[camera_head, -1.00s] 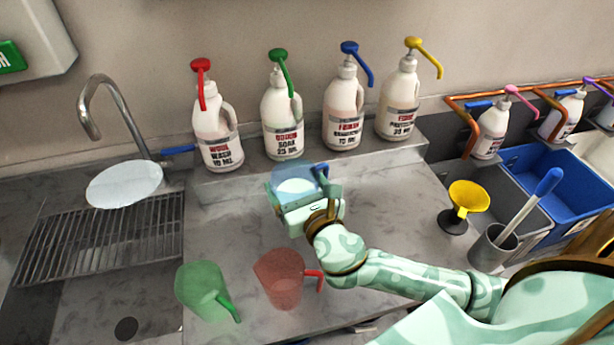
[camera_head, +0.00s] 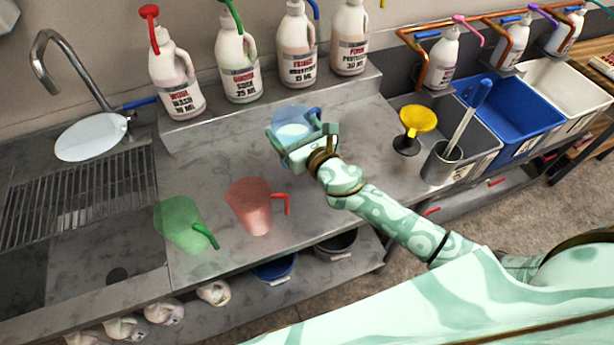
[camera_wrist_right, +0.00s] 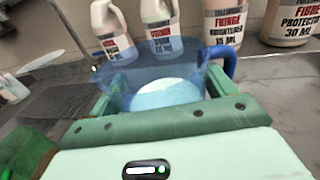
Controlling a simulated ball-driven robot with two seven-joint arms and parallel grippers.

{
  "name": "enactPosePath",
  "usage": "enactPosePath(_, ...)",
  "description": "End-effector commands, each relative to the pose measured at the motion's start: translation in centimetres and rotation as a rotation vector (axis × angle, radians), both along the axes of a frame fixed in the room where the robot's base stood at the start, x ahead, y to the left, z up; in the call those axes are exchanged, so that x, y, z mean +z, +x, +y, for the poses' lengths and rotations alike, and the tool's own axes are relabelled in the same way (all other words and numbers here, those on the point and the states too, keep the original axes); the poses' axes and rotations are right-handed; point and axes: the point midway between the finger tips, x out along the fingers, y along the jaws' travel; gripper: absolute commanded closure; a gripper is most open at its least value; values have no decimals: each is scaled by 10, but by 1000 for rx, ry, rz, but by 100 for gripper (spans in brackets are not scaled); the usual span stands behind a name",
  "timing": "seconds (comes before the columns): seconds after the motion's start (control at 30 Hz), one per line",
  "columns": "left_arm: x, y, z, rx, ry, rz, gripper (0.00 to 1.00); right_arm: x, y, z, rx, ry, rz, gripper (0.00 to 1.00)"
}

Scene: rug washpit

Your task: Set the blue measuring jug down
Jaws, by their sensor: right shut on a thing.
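The blue measuring jug (camera_head: 291,122) is translucent, with pale liquid in it and its handle toward the right. It is near the back ledge of the counter, in front of the pump bottles. My right gripper (camera_head: 300,143) is shut on the jug. In the right wrist view the jug (camera_wrist_right: 165,72) looks upright between the fingers of my right gripper (camera_wrist_right: 163,100). I cannot tell whether its base touches the counter, as the gripper hides it. My left gripper is not in view.
A red jug (camera_head: 253,208) and a green jug (camera_head: 180,225) stand on the counter (camera_head: 215,165) at the front. A yellow funnel (camera_head: 417,120) and a metal cup (camera_head: 440,163) stand to the right. White pump bottles (camera_head: 238,68) line the back ledge. Clear counter lies left of the blue jug.

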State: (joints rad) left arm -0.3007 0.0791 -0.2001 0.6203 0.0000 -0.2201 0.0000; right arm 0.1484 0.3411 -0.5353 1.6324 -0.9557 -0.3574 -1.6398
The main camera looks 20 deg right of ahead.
Motion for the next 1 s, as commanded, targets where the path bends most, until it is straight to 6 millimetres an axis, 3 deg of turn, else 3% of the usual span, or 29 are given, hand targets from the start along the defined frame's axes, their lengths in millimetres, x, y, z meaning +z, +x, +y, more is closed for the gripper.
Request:
enactPosePath(0.1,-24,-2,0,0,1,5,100,-32,-1,3,13,2,4,56)
enactPosePath(0.2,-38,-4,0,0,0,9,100,-50,-1,3,12,3,4,56)
enactPosePath(0.4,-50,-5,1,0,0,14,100,-65,-1,3,12,2,0,56)
enactPosePath(0.6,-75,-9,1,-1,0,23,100,-96,-1,3,12,1,2,56)
enactPosePath(1.0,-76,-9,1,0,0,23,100,-98,-1,3,12,1,0,56)
